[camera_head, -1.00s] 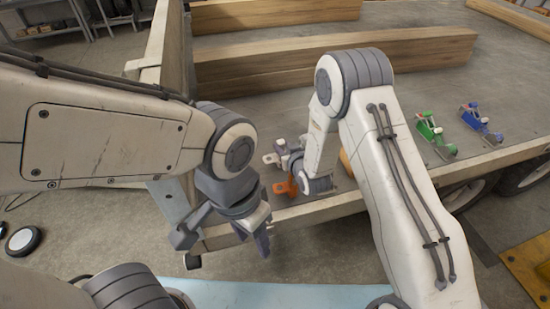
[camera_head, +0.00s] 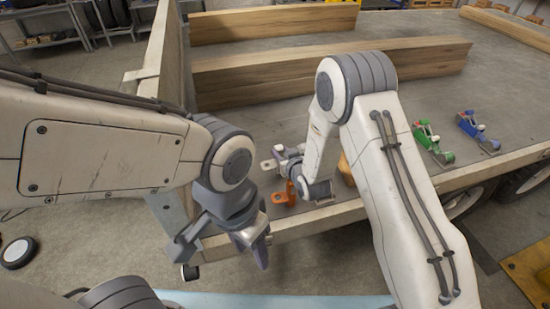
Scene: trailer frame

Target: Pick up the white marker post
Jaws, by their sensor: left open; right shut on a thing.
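My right gripper (camera_head: 291,163) is near the trailer's front edge, partly hidden behind my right forearm. It is shut on a small whitish piece with a tab (camera_head: 267,165), which looks like the white marker post. Most of that piece is hidden, and I cannot tell whether it touches the deck. An orange piece (camera_head: 284,196) with a similar tab stands on the deck edge just below it. My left gripper (camera_head: 221,251) is open and empty, pointing down in front of the trailer's left front corner.
A green piece (camera_head: 431,143) and a blue piece (camera_head: 477,130) stand on the trailer deck (camera_head: 400,95) at right. Wooden beams (camera_head: 335,72) lie across the deck behind my arms. A yellowish thing (camera_head: 346,170) is partly hidden by my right arm. The deck's middle is clear.

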